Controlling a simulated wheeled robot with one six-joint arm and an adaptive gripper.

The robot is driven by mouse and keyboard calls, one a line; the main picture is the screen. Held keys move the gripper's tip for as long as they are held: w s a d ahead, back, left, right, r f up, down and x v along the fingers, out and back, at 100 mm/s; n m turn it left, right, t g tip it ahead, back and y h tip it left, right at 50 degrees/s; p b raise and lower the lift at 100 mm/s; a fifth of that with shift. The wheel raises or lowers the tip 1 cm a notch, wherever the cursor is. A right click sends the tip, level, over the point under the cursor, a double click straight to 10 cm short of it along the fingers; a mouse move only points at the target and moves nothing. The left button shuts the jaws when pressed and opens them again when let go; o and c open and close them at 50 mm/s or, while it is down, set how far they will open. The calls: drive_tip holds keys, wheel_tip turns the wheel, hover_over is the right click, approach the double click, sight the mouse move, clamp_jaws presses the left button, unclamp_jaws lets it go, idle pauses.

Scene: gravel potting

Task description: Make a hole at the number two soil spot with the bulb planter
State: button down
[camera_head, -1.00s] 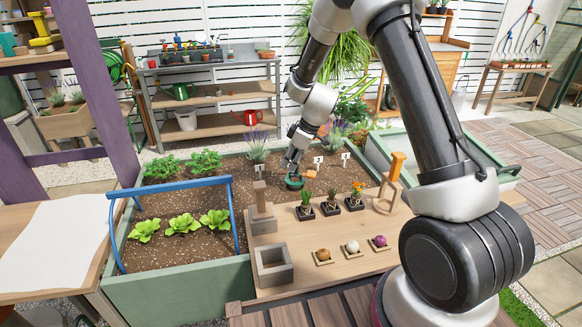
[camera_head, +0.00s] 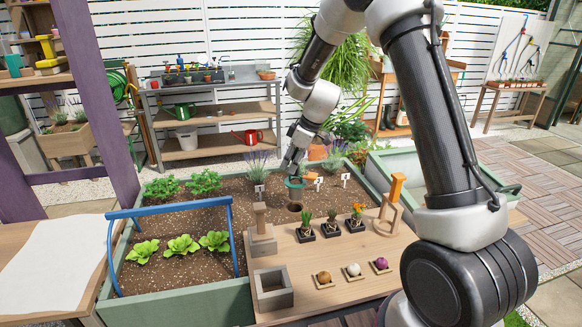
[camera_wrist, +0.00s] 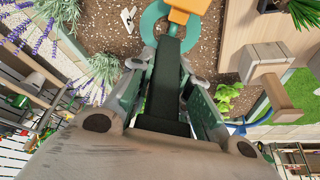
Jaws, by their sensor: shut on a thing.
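My gripper (camera_head: 291,168) is shut on the bulb planter (camera_head: 294,182), which has a teal ring and an orange handle. In the wrist view, the gripper (camera_wrist: 168,35) reaches the ring (camera_wrist: 150,20) beside the orange handle (camera_wrist: 187,8). The planter hangs above the soil bed (camera_head: 225,195). Just in front of and below it, a dark round hole (camera_head: 294,207) shows in the soil by the wooden board. White number markers stand in the soil: one left of the planter (camera_head: 259,189), and the middle one (camera_head: 318,184) and another (camera_head: 345,178) to its right. Their digits are hard to read.
Several items stand on the wooden board (camera_head: 335,255): small black plant pots (camera_head: 331,228), bulbs on squares (camera_head: 353,271), an orange-handled wooden frame (camera_head: 394,195), a grey block with a post (camera_head: 261,235) and a hollow block (camera_head: 273,288). A blue hoop (camera_head: 170,208) arches over the lettuces at left.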

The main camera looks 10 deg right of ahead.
drive_tip(key=shift+r, duration=0.1)
drive_tip(key=shift+r, duration=2.45)
